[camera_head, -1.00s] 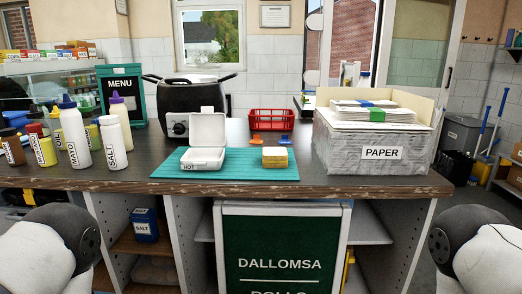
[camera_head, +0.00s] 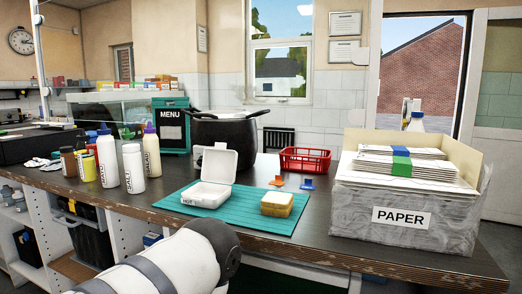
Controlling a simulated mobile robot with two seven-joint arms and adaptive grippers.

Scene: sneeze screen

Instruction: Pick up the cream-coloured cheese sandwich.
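The cheese sandwich (camera_head: 277,203) is a small square stack with a pale cream top and yellow below. It lies on the right part of a teal mat (camera_head: 236,217) on the counter. An open white box (camera_head: 209,190) stands on the mat to its left, with its lid up. One of my arms shows at the bottom centre, in front of the counter. Neither gripper shows in the head view.
A grey bin marked PAPER (camera_head: 402,208) stands to the right of the mat. A red basket (camera_head: 305,160) and a black pot (camera_head: 222,138) are behind. Several bottles (camera_head: 108,158) stand at the left. The counter's front edge (camera_head: 255,243) runs before the mat.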

